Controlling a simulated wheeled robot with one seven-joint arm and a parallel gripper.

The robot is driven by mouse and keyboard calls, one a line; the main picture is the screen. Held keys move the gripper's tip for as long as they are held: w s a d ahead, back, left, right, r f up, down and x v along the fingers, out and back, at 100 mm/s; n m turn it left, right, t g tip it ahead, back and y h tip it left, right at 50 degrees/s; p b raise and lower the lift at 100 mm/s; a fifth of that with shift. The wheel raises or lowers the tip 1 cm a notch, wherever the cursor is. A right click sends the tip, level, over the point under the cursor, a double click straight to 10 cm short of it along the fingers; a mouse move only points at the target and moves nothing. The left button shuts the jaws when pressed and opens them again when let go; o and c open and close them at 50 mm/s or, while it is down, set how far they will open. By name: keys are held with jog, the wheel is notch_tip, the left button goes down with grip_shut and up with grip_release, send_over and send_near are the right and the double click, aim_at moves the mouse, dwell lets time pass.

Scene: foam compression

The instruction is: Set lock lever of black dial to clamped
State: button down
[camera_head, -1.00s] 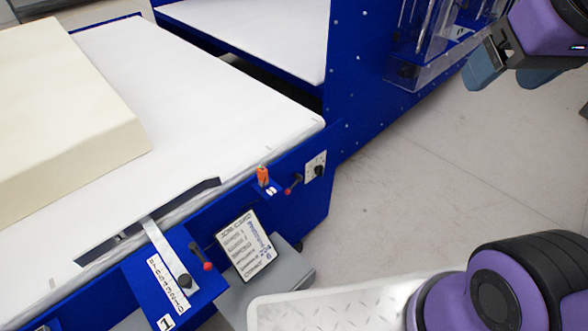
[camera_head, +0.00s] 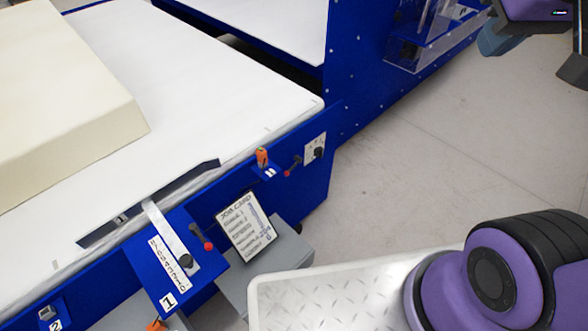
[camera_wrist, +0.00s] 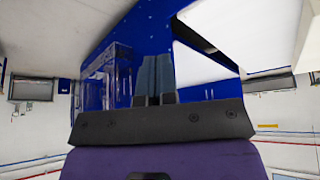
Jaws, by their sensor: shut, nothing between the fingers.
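A small black dial (camera_head: 319,152) sits on a white plate at the right end of the blue machine front in the head view. A lever with a red tip (camera_head: 288,172) is just left of it, its tip pointing down and left. My gripper (camera_head: 494,42) is at the top right, partly cut off by the frame edge, far from the dial and above the floor. In the wrist view its two grey-blue fingers (camera_wrist: 155,78) are together with nothing between them. The dial and lever cannot be made out in the wrist view.
A second red-tipped lever (camera_head: 205,244) and a black knob (camera_head: 186,260) sit by a scale on a blue panel marked 1. A job card (camera_head: 246,228) stands beside it. A cream foam block (camera_head: 60,110) lies on the white bed (camera_head: 230,75).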

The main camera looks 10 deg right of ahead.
jog(key=w+f+n+t, duration=0.1)
jog(key=w+f, duration=0.6)
jog(key=w, duration=0.6)
jog(key=w+f+n+t, duration=0.15)
jog(key=w+f, duration=0.45)
jog(key=w, duration=0.7)
jog(key=w+a+f+n+y, duration=0.15)
jog(key=w+f, duration=0.25)
jog(key=f, duration=0.4)
jog(key=w+a+f+y, duration=0.1)
jog(key=w+a+f, duration=0.25)
jog(key=f, duration=0.45)
jog(key=s+a+f+y, duration=0.2)
jog(key=a+f+y, duration=0.1)
jog(key=f, duration=1)
jog(key=s+a+f+y, duration=0.2)
jog(key=a+f+y, duration=0.2)
jog(key=f, duration=0.9)
jog(key=shift+a+n+g, duration=0.35)
jog(key=shift+a+n, duration=0.05)
jog(key=shift+a, duration=0.05)
jog(key=shift+f, duration=0.1)
